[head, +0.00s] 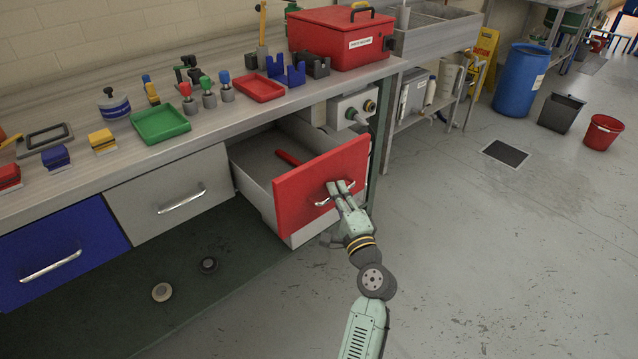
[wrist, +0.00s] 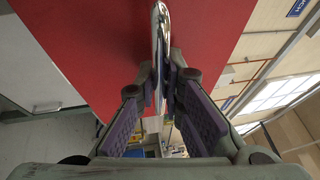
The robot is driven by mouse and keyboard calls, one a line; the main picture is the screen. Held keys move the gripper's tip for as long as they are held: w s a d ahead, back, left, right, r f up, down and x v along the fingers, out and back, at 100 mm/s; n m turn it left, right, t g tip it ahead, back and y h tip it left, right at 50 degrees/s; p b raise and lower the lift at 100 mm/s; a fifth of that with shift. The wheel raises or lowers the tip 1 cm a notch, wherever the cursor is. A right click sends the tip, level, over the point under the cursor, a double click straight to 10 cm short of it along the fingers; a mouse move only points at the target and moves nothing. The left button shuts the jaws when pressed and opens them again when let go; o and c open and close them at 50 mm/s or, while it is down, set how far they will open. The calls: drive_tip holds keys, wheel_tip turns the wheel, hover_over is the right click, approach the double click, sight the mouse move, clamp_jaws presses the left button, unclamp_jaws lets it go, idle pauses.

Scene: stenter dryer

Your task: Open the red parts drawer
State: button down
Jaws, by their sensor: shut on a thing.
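The red parts drawer (head: 308,188) stands pulled well out from under the workbench, with its grey inside showing. A red-handled item (head: 288,158) lies in it. My gripper (head: 340,188) is at the drawer's front, shut on its metal bar handle (head: 322,202). In the wrist view the red front (wrist: 95,45) fills the upper left, and the shiny handle (wrist: 160,35) runs down between the fingertips of my gripper (wrist: 163,75). The fingers hide part of the handle.
A grey drawer (head: 170,190) and a blue drawer (head: 60,250) beside it are shut. The benchtop holds a green tray (head: 160,123), a red tray (head: 260,88) and a red box (head: 340,38). A grey-green bench leg stands just right of the open drawer.

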drive_tip(key=s+d+b, duration=0.1)
drive_tip(key=s+d, duration=0.3)
drive_tip(key=s, duration=0.1)
drive_tip(key=shift+s, duration=0.4)
drive_tip(key=shift+d, duration=0.1)
drive_tip(key=c, duration=2)
unclamp_jaws()
drive_tip(key=shift+o, duration=0.2)
drive_tip(key=shift+s, duration=0.1)
drive_tip(key=v, duration=0.7)
drive_tip(key=shift+s, duration=0.2)
drive_tip(key=shift+d+f, duration=0.1)
drive_tip(key=shift+d, duration=0.05)
